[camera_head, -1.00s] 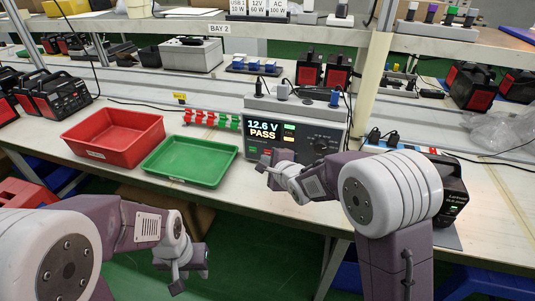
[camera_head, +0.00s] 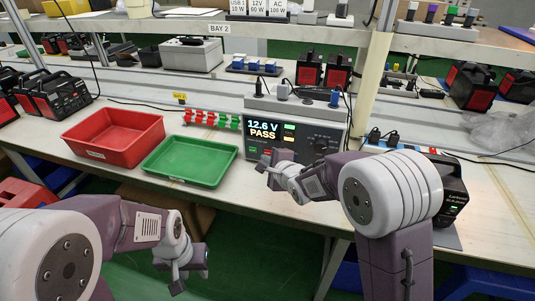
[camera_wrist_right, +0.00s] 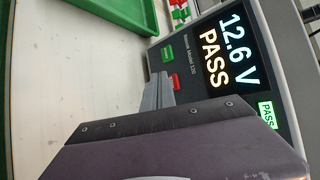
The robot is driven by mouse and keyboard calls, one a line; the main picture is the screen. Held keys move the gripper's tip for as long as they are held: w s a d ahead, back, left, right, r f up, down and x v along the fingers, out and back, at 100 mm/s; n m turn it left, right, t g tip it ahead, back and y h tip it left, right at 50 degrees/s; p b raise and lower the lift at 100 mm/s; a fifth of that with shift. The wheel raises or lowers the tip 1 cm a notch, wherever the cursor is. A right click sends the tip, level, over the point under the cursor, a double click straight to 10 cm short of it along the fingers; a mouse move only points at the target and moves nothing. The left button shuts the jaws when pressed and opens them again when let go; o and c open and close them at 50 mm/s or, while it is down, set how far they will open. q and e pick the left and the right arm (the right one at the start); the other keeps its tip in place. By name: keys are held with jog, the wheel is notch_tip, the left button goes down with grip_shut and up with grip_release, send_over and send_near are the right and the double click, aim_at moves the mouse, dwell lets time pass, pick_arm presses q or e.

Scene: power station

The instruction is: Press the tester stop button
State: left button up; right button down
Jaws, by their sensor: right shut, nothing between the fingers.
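The tester (camera_head: 318,152) stands on the bench, its lit screen reading 12.6 V PASS. On its front panel are a green button (camera_head: 253,150) and a red button, the stop button by its colour; its label is too small to read. In the right wrist view the green button (camera_wrist_right: 167,53) and red button (camera_wrist_right: 175,82) show clearly. My right gripper (camera_head: 265,161) is shut and empty, its tips (camera_wrist_right: 160,78) just in front of the panel beside the red button. I cannot tell whether they touch it. My left gripper (camera_head: 182,279) hangs low in front of the bench; its jaws are unclear.
A green tray (camera_head: 190,180) and a red bin (camera_head: 112,155) sit left of the tester. Red and green clips (camera_head: 212,119) stand behind the tray. A black power unit (camera_head: 452,190) is to the right, behind my right arm. Cables and plugs lie on top of the tester.

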jog(key=shift+w+d+r+p, duration=0.1)
jog(key=shift+w+p, duration=0.2)
jog(key=shift+p, duration=0.15)
jog(key=shift+w, duration=0.1)
jog(key=shift+w+d, duration=0.1)
dwell(0.3)
jog(key=shift+s+a, duration=0.2)
jog(key=shift+s, duration=0.35)
